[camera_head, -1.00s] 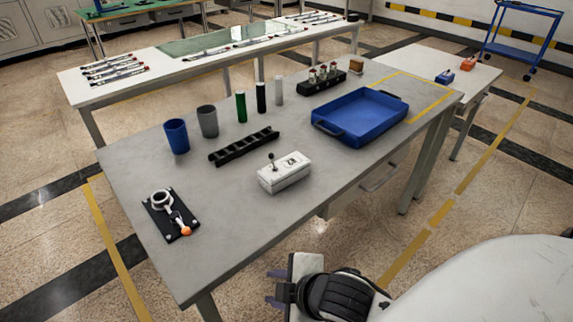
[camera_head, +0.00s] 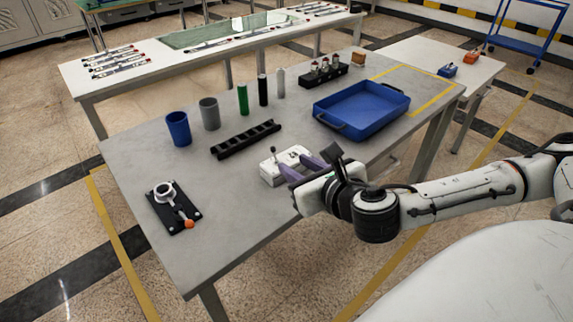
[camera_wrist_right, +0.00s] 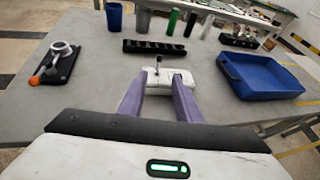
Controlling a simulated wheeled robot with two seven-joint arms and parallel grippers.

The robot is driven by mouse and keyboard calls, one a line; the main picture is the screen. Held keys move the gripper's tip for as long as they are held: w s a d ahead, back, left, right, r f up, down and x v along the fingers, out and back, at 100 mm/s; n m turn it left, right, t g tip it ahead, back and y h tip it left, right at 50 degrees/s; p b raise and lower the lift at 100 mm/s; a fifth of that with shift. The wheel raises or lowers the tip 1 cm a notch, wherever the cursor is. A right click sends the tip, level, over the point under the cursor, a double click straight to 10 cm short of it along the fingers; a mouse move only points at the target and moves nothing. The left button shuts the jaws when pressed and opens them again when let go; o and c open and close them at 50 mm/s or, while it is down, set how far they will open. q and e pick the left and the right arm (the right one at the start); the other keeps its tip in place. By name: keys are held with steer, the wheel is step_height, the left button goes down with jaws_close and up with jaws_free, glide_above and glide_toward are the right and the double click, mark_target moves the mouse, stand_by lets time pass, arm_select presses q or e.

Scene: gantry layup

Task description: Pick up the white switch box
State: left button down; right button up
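The white switch box (camera_head: 271,169) with a small black lever on top sits on the grey table near its front edge. My right gripper (camera_head: 302,169) is at the box's near right side, its purple fingers spread apart. In the right wrist view the white switch box (camera_wrist_right: 163,79) lies ahead, between and just beyond the open fingertips (camera_wrist_right: 158,82). Whether a finger touches it I cannot tell. The gripper hides part of the box in the head view. My left gripper is not in view.
A blue tray (camera_head: 385,121) stands right of the box, and a black slotted rack (camera_head: 245,139) lies behind it. Blue and grey cups and several cylinders stand further back. A black clamp fixture (camera_head: 173,207) lies at the left. The table between fixture and box is clear.

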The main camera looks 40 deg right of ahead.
mark_target(275, 153)
steer(key=x, duration=0.9)
steer(key=shift+w+a+f, duration=0.1)
steer(key=shift+w+f, duration=0.1)
steer(key=shift+w, duration=0.15)
jaws_close()
steer(key=shift+r, duration=0.1)
stand_by(0.9)
